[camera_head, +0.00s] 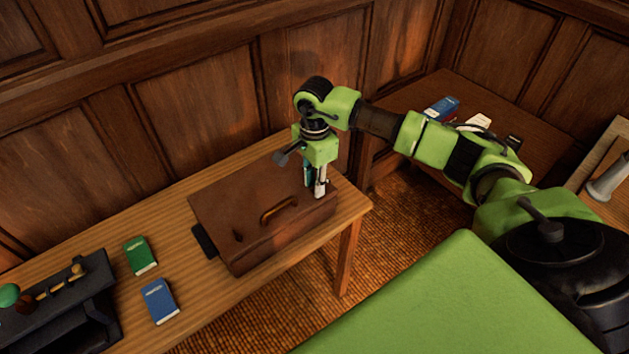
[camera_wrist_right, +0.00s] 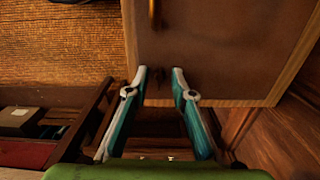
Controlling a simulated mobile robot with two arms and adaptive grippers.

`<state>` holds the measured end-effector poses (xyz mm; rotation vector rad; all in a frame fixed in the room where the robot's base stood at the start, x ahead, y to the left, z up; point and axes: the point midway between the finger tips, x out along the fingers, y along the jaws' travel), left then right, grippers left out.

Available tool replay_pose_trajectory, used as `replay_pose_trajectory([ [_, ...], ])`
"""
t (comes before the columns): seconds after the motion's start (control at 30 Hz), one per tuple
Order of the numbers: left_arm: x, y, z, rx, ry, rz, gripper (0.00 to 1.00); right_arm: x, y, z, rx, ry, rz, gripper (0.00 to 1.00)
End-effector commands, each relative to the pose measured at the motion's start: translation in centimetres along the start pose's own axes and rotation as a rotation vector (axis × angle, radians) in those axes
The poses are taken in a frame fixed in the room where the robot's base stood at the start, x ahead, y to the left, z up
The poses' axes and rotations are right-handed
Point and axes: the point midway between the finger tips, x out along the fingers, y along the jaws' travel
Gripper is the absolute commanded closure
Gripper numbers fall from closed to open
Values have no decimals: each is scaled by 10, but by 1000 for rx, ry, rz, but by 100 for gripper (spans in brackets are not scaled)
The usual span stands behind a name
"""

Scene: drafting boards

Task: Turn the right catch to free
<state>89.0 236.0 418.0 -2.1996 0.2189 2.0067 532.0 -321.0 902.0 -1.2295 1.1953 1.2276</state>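A brown case (camera_head: 240,200) with a curved handle (camera_head: 279,209) lies closed on the wooden table. A small dark catch (camera_head: 238,236) shows left of the handle. My right gripper (camera_head: 318,194) points down over the right end of the case and covers that part in the head view. In the right wrist view, the same gripper (camera_wrist_right: 160,71) is open, its two fingertips apart. A small dark shape, seemingly the right catch (camera_wrist_right: 160,48), lies just beyond the gap between the tips, in line with it. I cannot tell whether anything touches it. My left gripper is out of view.
A green book (camera_head: 140,256) and a blue book (camera_head: 160,301) lie on the table (camera_head: 196,277) left of the case. A dark stand (camera_head: 62,300) is at far left. Another table (camera_head: 420,92) with small items stands at the back right.

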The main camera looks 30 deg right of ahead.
Motion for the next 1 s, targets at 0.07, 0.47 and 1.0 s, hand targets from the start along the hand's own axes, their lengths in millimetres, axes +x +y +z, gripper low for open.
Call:
replay_pose_trajectory([
  [0.07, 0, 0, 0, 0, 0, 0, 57, 0, 0, 0, 0, 0, 0, 80],
  [0.47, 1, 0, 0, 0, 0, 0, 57, 0, 0, 0, 9, 0, 0, 100],
  [1.0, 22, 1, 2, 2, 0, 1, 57, 2, -2, -1, 336, 1, -2, 100],
])
